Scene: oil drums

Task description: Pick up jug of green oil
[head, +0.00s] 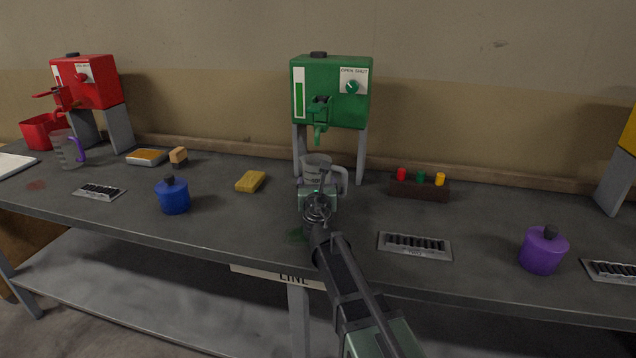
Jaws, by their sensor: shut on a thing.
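The green oil drum (331,95) stands on legs at the back middle of the table, with its tap above a clear jug (316,165). The jug has a pale grey handle on its right side and stands upright under the tap. My gripper (318,190) is in front of the jug and shut on it. The gripper and wrist cover the jug's lower part, so the oil in it and its contact with the table cannot be made out.
A yellow sponge (251,181) and a blue canister (172,196) lie to the left. A rack with coloured caps (419,187) and a metal plate (415,246) are to the right. A purple canister (543,250) stands farther right. A red drum (86,82) is at far left.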

